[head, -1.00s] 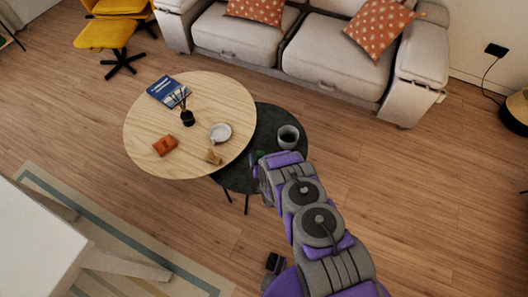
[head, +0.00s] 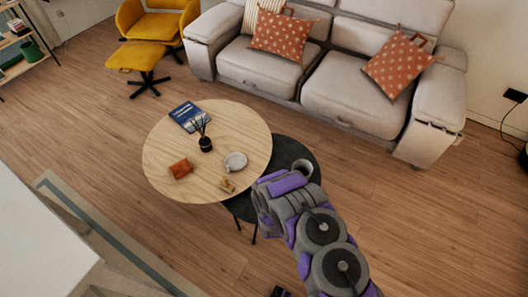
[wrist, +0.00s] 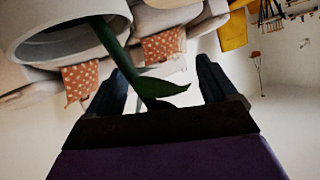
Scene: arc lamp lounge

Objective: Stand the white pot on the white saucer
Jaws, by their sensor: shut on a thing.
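The white pot (wrist: 70,40) fills the upper left of the wrist view, its rim close beyond my fingers. A green stem with a leaf (wrist: 160,88) runs from it down between them. My gripper (wrist: 160,75) is shut on the potted plant, with its fingers apart; the exact contact is unclear. In the head view my gripper (head: 264,194) is over the dark table's near side; it hides the held plant there. The white saucer (head: 235,161) lies on the round wooden table, left of and beyond my gripper.
The wooden table (head: 165,155) also bears a blue book (head: 189,117), a dark reed holder (head: 205,144), an orange block (head: 180,169) and a small tan object (head: 227,185). A grey pot (head: 302,166) stands on the dark table (head: 283,150). The sofa is behind.

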